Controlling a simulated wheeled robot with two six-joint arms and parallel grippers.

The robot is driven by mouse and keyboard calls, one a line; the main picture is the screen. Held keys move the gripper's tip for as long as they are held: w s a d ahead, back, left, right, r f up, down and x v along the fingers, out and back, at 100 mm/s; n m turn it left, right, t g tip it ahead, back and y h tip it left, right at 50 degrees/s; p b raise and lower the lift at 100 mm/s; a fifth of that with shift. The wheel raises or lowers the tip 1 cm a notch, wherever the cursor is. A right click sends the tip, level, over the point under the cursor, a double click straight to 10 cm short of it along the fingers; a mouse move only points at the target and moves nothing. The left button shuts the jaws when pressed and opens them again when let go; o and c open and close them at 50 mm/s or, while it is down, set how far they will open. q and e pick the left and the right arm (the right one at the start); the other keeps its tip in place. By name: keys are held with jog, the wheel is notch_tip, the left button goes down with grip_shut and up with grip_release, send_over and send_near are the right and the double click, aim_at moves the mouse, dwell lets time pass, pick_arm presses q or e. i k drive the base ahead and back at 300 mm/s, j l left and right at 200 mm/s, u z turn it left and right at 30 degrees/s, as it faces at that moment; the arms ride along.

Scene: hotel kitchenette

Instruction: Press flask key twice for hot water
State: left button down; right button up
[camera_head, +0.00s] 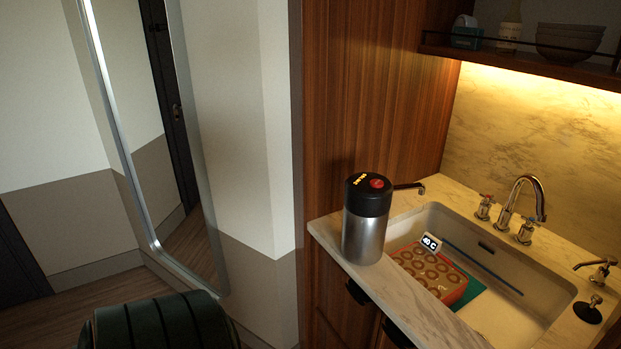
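The flask (365,232) stands upright on the left end of the marble counter, beside the sink. It has a brushed metal body and a black lid. A round red key (377,184) sits on top of the lid, next to a small glowing yellow display (359,179). A thin dark spout with a metal tip (410,187) shows just to the right of the lid. Neither of my grippers is in view, and nothing is seen touching the flask.
A sink (507,310) holds an orange tray of rings (430,272) on a green sheet, with a small temperature sign (431,242). A chrome faucet (521,199) and handles stand behind. A shelf (530,62) hangs above. A dark green rounded seat (160,322) is at the lower left.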

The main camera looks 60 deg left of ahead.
aim_at(375, 184)
jog(key=u, duration=1.4)
